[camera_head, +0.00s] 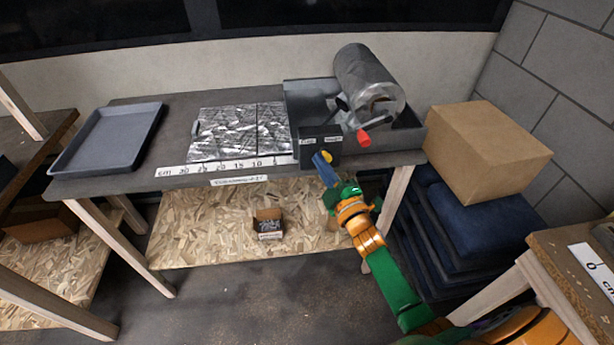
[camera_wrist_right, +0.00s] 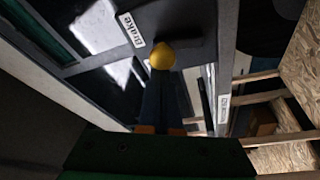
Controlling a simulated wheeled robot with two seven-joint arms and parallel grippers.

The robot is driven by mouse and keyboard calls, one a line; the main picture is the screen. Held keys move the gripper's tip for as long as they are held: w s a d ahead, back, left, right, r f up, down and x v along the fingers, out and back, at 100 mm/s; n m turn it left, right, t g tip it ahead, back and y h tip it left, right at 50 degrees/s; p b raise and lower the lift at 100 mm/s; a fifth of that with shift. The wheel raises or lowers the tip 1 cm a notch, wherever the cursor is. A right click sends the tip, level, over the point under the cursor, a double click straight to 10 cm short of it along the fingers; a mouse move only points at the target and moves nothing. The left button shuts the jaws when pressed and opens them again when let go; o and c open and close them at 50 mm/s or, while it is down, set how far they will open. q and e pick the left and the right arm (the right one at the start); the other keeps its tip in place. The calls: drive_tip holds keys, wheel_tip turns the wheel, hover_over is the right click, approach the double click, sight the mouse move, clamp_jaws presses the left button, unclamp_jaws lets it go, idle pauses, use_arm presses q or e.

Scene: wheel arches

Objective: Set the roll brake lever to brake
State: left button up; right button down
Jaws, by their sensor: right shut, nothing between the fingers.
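The brake box (camera_head: 308,155) is a dark block at the front of the roll holder, with two small white labels on top. The right label seems to read "brake" and also shows in the right wrist view (camera_wrist_right: 131,30). The lever's yellow knob (camera_head: 327,156) is at the front of the box, below that label; it also shows in the right wrist view (camera_wrist_right: 163,56). My right gripper (camera_head: 321,163) is shut and empty, its blue fingertips right at the knob. I cannot tell whether they touch it. The lever's shaft is hidden. My left gripper is out of view.
A clear film roll (camera_head: 365,80) with a red crank handle (camera_head: 363,138) sits in the grey holder behind the box. A silver sheet (camera_head: 235,130), a ruler strip (camera_head: 225,165) and a grey tray (camera_head: 108,138) lie left on the table. A cardboard box (camera_head: 485,150) stands right.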

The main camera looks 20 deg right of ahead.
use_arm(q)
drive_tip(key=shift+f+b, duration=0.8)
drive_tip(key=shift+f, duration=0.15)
use_arm(e)
drive_tip(key=shift+s+d+m+t+h, duration=0.1)
drive_tip(key=shift+d+m+t+h, duration=0.2)
drive_tip(key=shift+m, duration=0.75)
drive_tip(key=shift+s+d+m+t+h, duration=0.15)
drive_tip(key=shift+d+m+h, duration=0.25)
drive_tip(key=shift+m, duration=0.65)
drive_tip(key=shift+w, duration=0.1)
